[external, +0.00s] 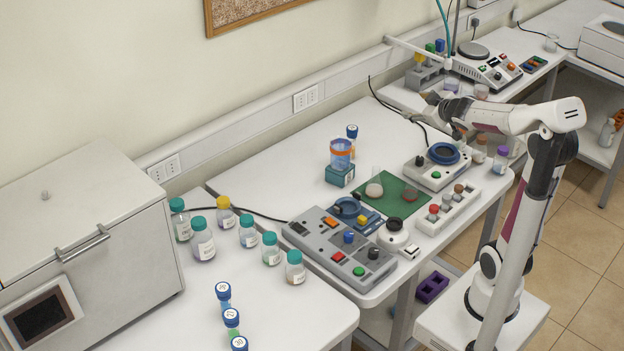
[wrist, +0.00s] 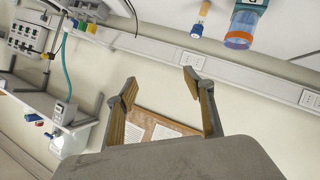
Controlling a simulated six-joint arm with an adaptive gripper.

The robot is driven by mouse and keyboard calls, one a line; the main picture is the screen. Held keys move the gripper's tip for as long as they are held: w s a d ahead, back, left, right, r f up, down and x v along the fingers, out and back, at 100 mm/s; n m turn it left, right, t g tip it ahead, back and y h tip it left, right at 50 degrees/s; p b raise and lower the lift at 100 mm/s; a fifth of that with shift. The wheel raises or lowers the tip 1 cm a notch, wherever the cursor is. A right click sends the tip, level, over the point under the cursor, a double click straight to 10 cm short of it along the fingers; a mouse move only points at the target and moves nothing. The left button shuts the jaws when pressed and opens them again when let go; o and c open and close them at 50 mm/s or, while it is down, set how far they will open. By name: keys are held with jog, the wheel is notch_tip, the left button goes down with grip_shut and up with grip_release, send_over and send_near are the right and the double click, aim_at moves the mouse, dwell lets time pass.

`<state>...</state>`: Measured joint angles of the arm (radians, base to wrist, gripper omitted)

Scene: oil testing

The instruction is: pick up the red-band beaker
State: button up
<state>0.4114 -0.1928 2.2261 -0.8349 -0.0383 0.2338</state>
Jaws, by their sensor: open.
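The red-band beaker (external: 341,155) is a clear, blue-tinted vessel with an orange-red band near its top. It stands upright on a teal block (external: 340,175) on the middle table. In the wrist view the beaker (wrist: 243,22) shows upside down at the top right, its orange-red rim facing down in the picture. My gripper (external: 428,97) is raised to the right of the beaker in the external view, well apart from it. In the wrist view my gripper (wrist: 160,80) has its two fingers spread with nothing between them.
A blue-capped tube (external: 352,132) stands just behind the beaker. A flask (external: 374,187) on a green mat (external: 392,205), a blue-ringed device (external: 443,155) and a button panel (external: 340,247) are nearby. Several capped bottles stand at the left. The table left of the beaker is clear.

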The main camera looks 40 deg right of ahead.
aim_at(418, 179)
jog(key=w+d+f+n+y, duration=0.5)
jog(key=w+f+n+y, duration=0.15)
jog(key=f, duration=0.35)
jog(key=s+f+y, duration=0.2)
jog(key=s+f+n+g+y, duration=0.1)
jog(key=s+f, duration=0.1)
jog(key=f, duration=0.1)
jog(key=s+f+y, duration=0.2)
jog(key=f, duration=0.1)
jog(key=shift+s+f+n+g+y, duration=0.2)
jog(key=shift+s+n+g+y, duration=0.05)
jog(key=shift+s+g+y, duration=0.15)
jog(key=s+f+y, duration=0.1)
jog(key=s, duration=0.1)
jog(key=s+f+g+y, duration=0.1)
jog(key=s, duration=0.2)
jog(key=s+f+g+y, duration=0.1)
jog(key=s+f, duration=0.1)
jog(key=s, duration=0.1)
jog(key=shift+a+y, duration=0.2)
jog(key=shift+y, duration=0.05)
jog(key=shift+w+a+f, duration=0.1)
jog(key=shift+x, duration=1.15)
jog(key=shift+a, duration=0.15)
